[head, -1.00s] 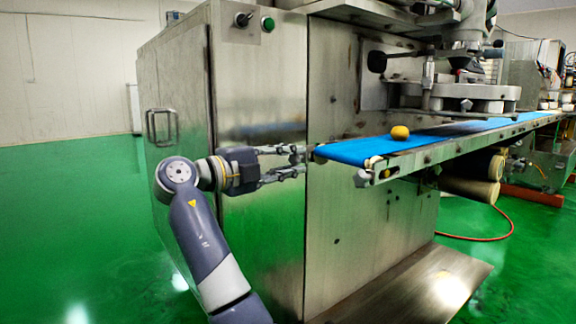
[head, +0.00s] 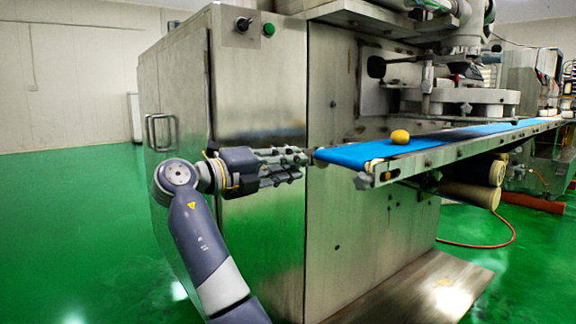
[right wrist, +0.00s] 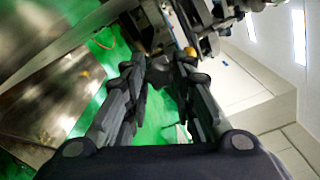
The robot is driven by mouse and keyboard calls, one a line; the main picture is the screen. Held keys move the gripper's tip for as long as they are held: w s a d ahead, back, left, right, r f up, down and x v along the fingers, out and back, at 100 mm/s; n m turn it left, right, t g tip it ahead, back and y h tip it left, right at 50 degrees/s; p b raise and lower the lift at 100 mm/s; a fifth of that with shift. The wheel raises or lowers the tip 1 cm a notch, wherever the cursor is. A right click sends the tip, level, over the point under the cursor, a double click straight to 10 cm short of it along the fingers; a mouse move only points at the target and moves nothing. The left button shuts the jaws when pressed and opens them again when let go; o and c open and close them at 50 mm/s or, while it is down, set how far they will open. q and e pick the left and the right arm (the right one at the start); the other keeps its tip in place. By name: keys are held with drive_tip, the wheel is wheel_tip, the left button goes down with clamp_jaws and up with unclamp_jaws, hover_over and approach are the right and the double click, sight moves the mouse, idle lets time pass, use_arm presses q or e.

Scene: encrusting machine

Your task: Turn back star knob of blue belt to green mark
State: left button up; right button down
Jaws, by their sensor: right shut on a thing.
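The blue belt (head: 375,153) runs out of the steel machine, and its near end is beside my right gripper (head: 305,159). The gripper's fingers are closed together at the left corner of this belt end. In the right wrist view, the fingertips (right wrist: 163,72) meet around a small dark part, the star knob (right wrist: 159,75), though its shape is hard to make out. My left gripper is not in view.
A yellow dough ball (head: 400,136) lies on the belt. The steel cabinet (head: 255,100) with a green button (head: 268,30) stands close behind my arm. A steel plate (head: 410,290) lies low in front. The green floor (head: 70,220) is clear at left.

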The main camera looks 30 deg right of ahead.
drive_tip(key=c, duration=1.3)
unclamp_jaws()
drive_tip(key=shift+d, duration=0.1)
drive_tip(key=shift+c, duration=0.2)
drive_tip(key=s+a, duration=0.1)
drive_tip(key=a, duration=1.1)
